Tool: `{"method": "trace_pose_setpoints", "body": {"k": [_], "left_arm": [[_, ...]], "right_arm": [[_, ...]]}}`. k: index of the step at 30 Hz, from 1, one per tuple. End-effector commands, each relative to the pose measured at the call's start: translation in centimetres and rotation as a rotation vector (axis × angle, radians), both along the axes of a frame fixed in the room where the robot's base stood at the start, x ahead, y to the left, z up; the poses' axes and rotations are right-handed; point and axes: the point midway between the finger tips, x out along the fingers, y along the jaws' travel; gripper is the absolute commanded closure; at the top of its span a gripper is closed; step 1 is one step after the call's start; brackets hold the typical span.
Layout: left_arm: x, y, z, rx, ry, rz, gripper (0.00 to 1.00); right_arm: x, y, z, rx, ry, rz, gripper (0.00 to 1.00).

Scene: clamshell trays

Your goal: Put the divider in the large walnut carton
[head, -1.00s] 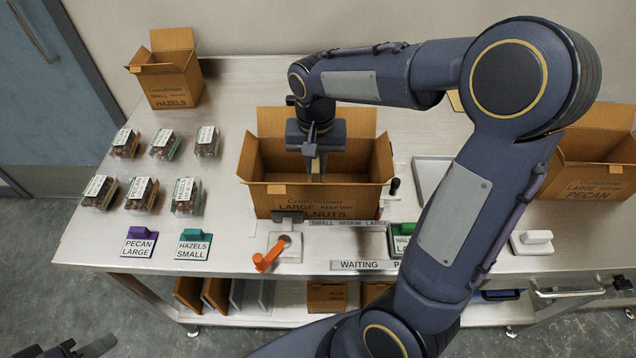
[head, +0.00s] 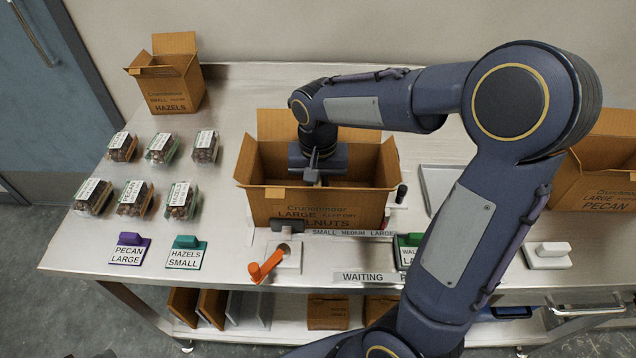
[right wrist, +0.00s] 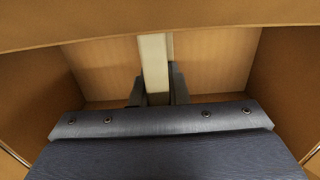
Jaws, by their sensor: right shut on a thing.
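The large walnut carton (head: 262,207) stands open on the table, its label partly covered by the grey part in front. My right gripper (head: 311,176) reaches down into its opening. In the right wrist view my right gripper (right wrist: 158,95) is shut on the divider (right wrist: 154,68), a pale narrow strip seen edge-on, with the carton's brown walls (right wrist: 215,60) around it. The divider's lower end and whether it touches the carton floor are hidden. Only a dark sliver of my left gripper (head: 106,354) shows at the bottom edge.
Several clear nut trays (head: 133,198) stand at the left. A small hazels carton (head: 174,92) is at the back left and a large pecan carton (head: 600,185) at the right. An orange-handled device (head: 266,267) and label blocks (head: 130,249) line the front.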

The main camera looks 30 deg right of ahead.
Motion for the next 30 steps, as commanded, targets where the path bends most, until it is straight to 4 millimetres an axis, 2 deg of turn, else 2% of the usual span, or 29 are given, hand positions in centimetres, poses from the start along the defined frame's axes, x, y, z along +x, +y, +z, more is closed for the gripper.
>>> {"method": "trace_pose_setpoints", "body": {"k": [2,3,8,16,19,21,23,30], "left_arm": [[0.0,0.0,0.0,0.000,0.000,0.000,0.64],[0.0,0.0,0.0,0.000,0.000,0.000,0.64],[0.0,0.0,0.0,0.000,0.000,0.000,0.64],[0.0,0.0,0.0,0.000,0.000,0.000,0.64],[0.0,0.0,0.6,0.000,0.000,0.000,0.64],[0.0,0.0,1.4,0.000,0.000,0.000,0.64],[0.0,0.0,1.0,0.000,0.000,0.000,0.64],[0.0,0.0,1.6,0.000,0.000,0.000,0.64]], "right_arm": [[0.0,0.0,-0.1,0.000,0.000,0.000,1.00],[0.0,0.0,-0.1,0.000,0.000,0.000,0.85],[0.0,0.0,0.0,0.000,0.000,0.000,0.64],[0.0,0.0,0.0,0.000,0.000,0.000,0.64],[0.0,0.0,0.8,0.000,0.000,0.000,0.64],[0.0,0.0,1.9,0.000,0.000,0.000,0.64],[0.1,0.0,2.6,0.000,-0.005,0.000,0.64],[0.1,0.0,8.1,0.000,-0.005,0.001,0.64]]}}
